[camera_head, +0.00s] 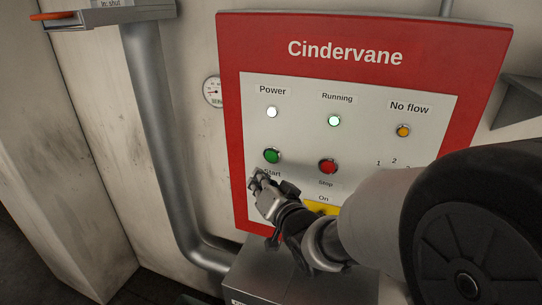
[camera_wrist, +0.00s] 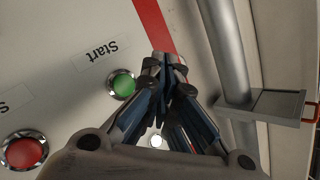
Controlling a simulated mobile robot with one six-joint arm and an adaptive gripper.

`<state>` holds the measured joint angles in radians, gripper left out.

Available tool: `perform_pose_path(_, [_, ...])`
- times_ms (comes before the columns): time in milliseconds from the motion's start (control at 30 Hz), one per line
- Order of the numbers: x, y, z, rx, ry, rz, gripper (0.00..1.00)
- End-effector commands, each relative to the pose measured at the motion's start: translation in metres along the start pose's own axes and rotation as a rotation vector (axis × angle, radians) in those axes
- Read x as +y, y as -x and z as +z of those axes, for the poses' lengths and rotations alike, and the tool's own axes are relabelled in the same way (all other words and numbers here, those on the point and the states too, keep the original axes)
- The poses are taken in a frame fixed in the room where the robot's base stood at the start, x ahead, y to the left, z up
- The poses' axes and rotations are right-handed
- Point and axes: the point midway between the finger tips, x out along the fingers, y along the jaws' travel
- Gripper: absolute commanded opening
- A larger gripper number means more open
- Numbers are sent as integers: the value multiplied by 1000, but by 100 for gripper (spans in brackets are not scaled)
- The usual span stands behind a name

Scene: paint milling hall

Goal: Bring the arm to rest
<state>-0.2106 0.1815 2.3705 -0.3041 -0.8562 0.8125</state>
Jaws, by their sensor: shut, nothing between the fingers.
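My gripper (camera_head: 259,181) is shut and empty in front of the red-bordered Cindervane panel (camera_head: 359,80), just below the green Start button (camera_head: 272,156). In the wrist view the closed fingertips of my gripper (camera_wrist: 164,62) lie beside the green button (camera_wrist: 123,84), near the panel's red border (camera_wrist: 152,22). I cannot tell whether the fingertips touch the panel. My arm reaches in from the right and covers the panel's lower right part.
The red Stop button (camera_head: 328,166) is right of Start. The Power lamp (camera_head: 272,112) looks white, the Running lamp (camera_head: 334,121) pale green, the No flow lamp (camera_head: 403,131) amber. A grey pipe (camera_head: 161,140) and a gauge (camera_head: 213,92) are left. A metal box (camera_head: 290,275) sits below my gripper.

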Motion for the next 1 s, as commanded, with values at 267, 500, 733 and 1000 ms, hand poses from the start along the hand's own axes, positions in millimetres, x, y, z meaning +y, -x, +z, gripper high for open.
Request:
perform_pose_path(267, [0,0,0,0,0,0,0])
perform_pose_path(500, [0,0,0,0,0,0,0])
perform_pose_path(733, [17,19,-11,-26,63,102,0])
perform_pose_path(1000, [77,128,-14,-244,234,460,0])
